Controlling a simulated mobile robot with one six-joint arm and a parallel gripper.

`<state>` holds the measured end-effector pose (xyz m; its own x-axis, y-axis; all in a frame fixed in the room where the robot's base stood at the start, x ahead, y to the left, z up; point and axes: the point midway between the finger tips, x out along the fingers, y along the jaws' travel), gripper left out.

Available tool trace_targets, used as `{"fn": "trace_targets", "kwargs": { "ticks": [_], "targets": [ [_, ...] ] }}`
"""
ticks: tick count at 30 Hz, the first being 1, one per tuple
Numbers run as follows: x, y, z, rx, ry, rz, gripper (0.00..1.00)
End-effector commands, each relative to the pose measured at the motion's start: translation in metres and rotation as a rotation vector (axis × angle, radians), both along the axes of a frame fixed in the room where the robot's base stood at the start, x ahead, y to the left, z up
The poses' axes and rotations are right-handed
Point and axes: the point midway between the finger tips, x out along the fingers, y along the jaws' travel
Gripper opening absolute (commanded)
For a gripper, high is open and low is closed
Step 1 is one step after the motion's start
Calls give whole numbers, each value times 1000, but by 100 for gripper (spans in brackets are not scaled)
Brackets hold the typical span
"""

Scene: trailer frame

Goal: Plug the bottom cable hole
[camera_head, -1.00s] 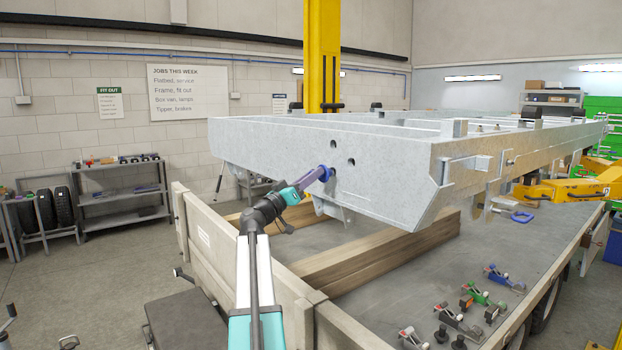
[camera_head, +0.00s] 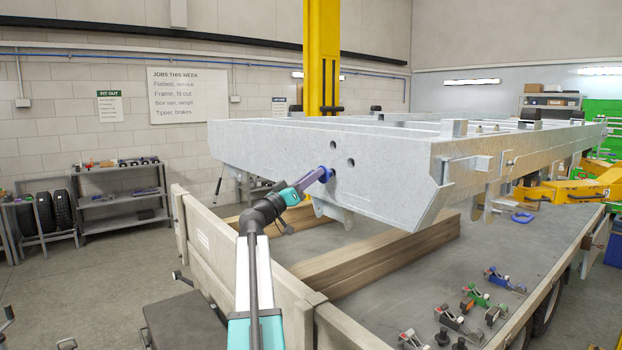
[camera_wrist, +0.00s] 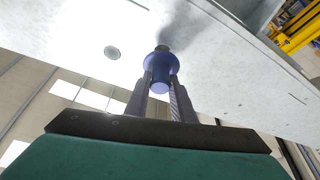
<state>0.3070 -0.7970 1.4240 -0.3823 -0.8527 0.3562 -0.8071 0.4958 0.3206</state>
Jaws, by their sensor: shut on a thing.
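The pale grey trailer frame (camera_head: 270,142) has two dark holes in its end face, an upper one (camera_head: 334,145) and one lower right (camera_head: 351,162). My gripper (camera_head: 318,178) is shut on a blue flanged plug (camera_head: 326,174) just in front of this face, below the upper hole. A dark spot shows right beside the plug; the bottom cable hole there is mostly hidden. In the wrist view, the blue plug (camera_wrist: 160,72) sits between both fingers, its dark narrow tip (camera_wrist: 163,48) towards the face. I cannot tell whether the tip touches or enters the hole.
A round grey spot (camera_wrist: 112,52) shows on the face in the wrist view. Timber beams (camera_head: 390,252) lie under the frame on the flatbed. The flatbed's side board (camera_head: 240,262) runs near my arm. Several clamps and small parts lie at the lower right.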

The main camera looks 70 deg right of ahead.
Motion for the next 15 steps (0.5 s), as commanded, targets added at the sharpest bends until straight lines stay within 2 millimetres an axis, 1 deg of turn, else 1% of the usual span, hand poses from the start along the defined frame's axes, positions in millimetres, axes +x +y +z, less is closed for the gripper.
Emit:
{"fn": "trace_targets", "kwargs": {
  "ticks": [15],
  "targets": [
    [-4, -7, -1, 0, 0, -1, 0]
  ]
}}
